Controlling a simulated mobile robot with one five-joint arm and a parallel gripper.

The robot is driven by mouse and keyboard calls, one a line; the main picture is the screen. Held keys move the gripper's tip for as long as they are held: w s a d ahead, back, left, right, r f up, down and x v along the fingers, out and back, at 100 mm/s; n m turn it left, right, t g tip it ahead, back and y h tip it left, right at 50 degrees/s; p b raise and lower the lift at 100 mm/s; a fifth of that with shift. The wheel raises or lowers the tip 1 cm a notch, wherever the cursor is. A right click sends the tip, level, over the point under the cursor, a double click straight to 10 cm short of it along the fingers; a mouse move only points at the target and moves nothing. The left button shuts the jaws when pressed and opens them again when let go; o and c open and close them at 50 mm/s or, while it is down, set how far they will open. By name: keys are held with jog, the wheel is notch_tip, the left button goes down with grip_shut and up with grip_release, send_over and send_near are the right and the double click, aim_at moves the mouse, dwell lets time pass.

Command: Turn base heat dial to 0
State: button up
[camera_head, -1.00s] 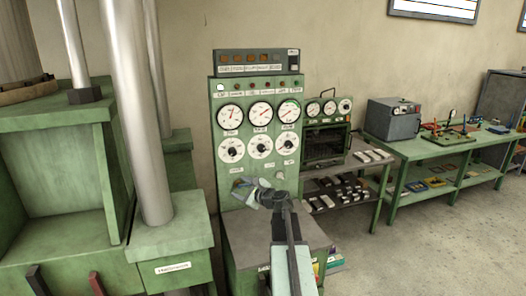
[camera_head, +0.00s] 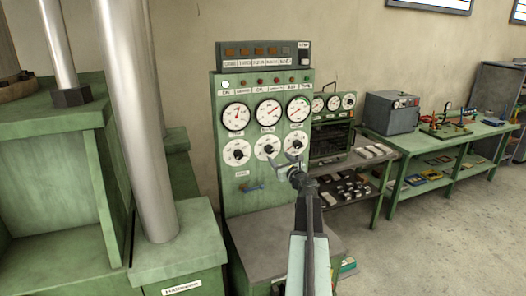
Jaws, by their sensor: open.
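A green control panel (camera_head: 255,205) stands against the wall. It has an upper row of three white gauges and a lower row of three white dials with dark knobs: a left dial (camera_head: 237,152), a middle dial (camera_head: 267,146) and a right dial (camera_head: 296,142). Their labels are too small to read, so I cannot tell which is the base heat dial. My gripper (camera_head: 288,160) is open and empty, just below the middle and right dials in the picture. I cannot tell whether it touches the panel.
A grey-topped ledge (camera_head: 270,245) juts out below the panel. A green press with a thick metal column (camera_head: 145,120) stands close on the left. A dark oven (camera_head: 330,142) and a shelf of small parts stand to the right. Open floor (camera_head: 440,240) lies at the right.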

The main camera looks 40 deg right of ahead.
aim_at(270, 151)
jog(key=x, duration=0.8)
jog(key=shift+w+a, duration=0.3)
jog(key=shift+w, duration=0.05)
jog(key=shift+s+a, duration=0.1)
jog(key=shift+c, duration=0.2)
jog(key=c, duration=1.1)
jog(key=shift+w+a, duration=0.15)
jog(key=shift+w, duration=0.05)
grip_shut()
jog(key=shift+s, duration=0.15)
jog(key=shift+n, duration=0.3)
